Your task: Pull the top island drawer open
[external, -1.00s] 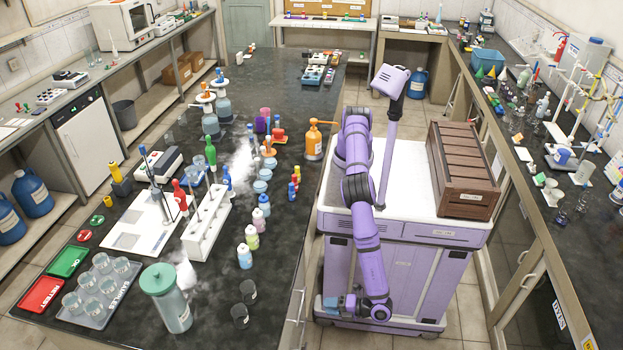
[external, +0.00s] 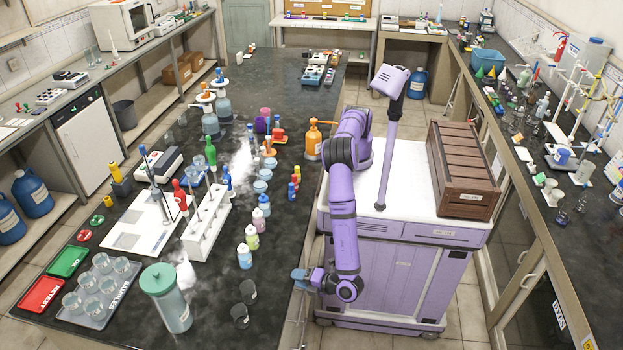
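The island (external: 110,255) is the long dark-topped bench at left and centre. Its drawer side faces right and shows only as a thin steep strip, with pale handles (external: 301,308) low by the near right edge. I cannot make out which handle belongs to the top drawer, or any gap showing it open. My gripper (external: 298,279), with blue fingers on a purple wrist, points left at the island's right edge, close above the visible handles. I cannot tell whether it touches a handle or how far apart its fingers are.
An orange pump bottle (external: 314,140) stands further back at the edge. A narrow floor gap separates the island from my base.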

